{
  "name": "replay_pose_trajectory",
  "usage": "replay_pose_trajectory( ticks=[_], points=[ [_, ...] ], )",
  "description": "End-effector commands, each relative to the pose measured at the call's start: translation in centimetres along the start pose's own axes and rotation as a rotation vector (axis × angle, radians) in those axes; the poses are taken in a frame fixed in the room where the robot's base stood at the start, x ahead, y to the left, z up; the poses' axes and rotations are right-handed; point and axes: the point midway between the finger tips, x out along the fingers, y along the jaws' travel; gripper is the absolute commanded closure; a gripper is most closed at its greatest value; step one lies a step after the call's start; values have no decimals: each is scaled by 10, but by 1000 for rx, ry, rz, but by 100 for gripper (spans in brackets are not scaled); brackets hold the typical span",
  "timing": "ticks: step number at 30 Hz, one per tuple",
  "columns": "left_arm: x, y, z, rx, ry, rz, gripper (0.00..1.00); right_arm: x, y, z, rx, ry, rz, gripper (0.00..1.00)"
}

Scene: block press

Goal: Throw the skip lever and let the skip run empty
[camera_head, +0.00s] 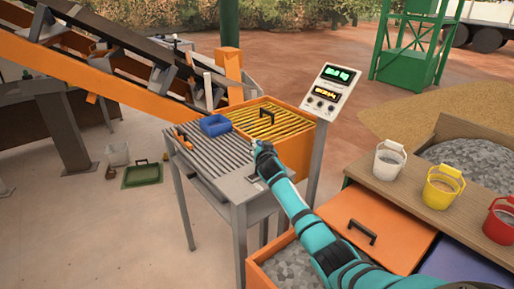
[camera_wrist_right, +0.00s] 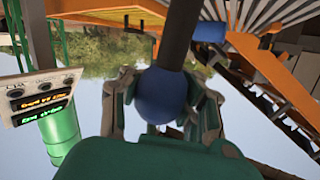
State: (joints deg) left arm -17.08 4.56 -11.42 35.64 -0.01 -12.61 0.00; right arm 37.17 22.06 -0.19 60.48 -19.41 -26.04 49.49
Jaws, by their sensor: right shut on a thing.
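My right gripper (camera_head: 262,152) is over the front right of the slatted grey table (camera_head: 225,165), beside an orange box with a yellow grille (camera_head: 268,118). In the right wrist view, its fingers (camera_wrist_right: 165,105) are shut around a blue ball knob (camera_wrist_right: 165,92) on a dark lever shaft (camera_wrist_right: 180,35). In the head view my gripper hides the knob, so the lever's angle is hard to judge. I cannot tell for sure which part is the skip. My left gripper is in neither view.
A blue tray (camera_head: 215,125) lies on the slats. A control panel (camera_head: 328,92) with two lit displays stands behind. White (camera_head: 389,161), yellow (camera_head: 442,187) and red (camera_head: 499,222) buckets stand on the right bench. An orange conveyor (camera_head: 110,75) is at left.

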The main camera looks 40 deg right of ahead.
Motion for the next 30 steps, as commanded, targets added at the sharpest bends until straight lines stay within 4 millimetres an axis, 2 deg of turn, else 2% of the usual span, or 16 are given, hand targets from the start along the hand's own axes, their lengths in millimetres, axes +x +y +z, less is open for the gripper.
replay_pose_trajectory(
  ticks=[1, 27, 28, 30],
  points=[
    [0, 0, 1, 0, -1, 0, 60, 1, 14, 8, -14, -16, 27, 100],
    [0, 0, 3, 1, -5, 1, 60, 1, 14, 8, -13, -16, 27, 100],
    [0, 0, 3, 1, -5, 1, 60, 1, 14, 8, -13, -16, 27, 85],
    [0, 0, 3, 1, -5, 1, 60, 1, 14, 8, -12, -16, 27, 76]
  ],
)
